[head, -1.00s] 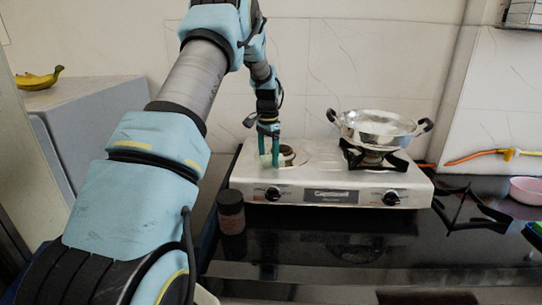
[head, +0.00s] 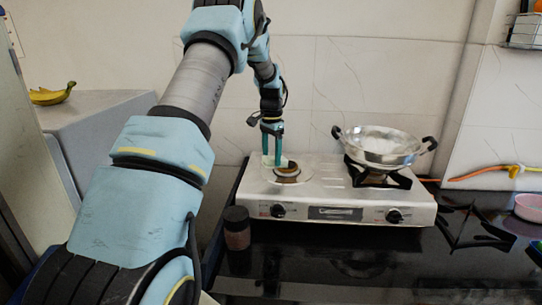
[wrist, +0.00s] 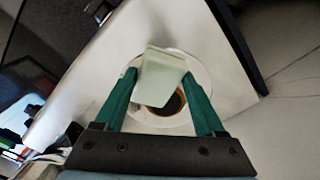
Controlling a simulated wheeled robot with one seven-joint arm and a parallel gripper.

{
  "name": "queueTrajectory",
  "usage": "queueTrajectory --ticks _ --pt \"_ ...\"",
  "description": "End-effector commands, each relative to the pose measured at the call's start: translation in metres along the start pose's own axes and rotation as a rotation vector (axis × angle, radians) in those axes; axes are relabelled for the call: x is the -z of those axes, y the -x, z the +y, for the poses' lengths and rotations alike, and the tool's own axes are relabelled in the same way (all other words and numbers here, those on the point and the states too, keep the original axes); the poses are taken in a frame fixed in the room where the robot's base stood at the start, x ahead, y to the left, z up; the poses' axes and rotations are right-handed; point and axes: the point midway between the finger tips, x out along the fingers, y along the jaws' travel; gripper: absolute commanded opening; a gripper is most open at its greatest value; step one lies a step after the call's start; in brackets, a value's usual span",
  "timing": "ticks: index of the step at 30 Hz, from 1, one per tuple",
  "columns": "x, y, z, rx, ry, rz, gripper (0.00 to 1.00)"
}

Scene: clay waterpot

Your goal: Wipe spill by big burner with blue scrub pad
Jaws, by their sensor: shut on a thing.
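My gripper (head: 272,164), with two green fingers, is shut on a pale greenish-white pad, the scrub pad (wrist: 160,68). It looks pale rather than clearly blue. The pad is over the left burner (wrist: 166,106) of the steel stove, seen as a dark round opening with a brownish ring in the wrist view. In the head view the left burner (head: 288,176) is just right of and below the fingertips. The pad hides part of the burner in the wrist view. I cannot make out a separate spill, nor tell whether the pad touches the stove.
A metal pan (head: 380,146) with black handles sits on the right burner. A dark jar (head: 237,228) stands at the stove's front left. A pink bowl (head: 528,207) is at the far right. The tiled wall (head: 345,70) is behind. The black counter (head: 380,265) in front is mostly clear.

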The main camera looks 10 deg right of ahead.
Motion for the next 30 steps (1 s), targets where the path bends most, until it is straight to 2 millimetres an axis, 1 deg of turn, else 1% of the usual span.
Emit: queueTrajectory --ticks 5,12,15,30 --pt "0.000 0.003 0.001 -0.002 -0.001 -0.001 0.00" --pt "0.000 0.023 0.001 -0.003 -0.002 -0.002 0.00" --pt "0.000 0.029 0.001 -0.003 -0.002 -0.002 0.00" --pt "0.000 0.029 0.001 -0.003 -0.002 -0.002 0.00"
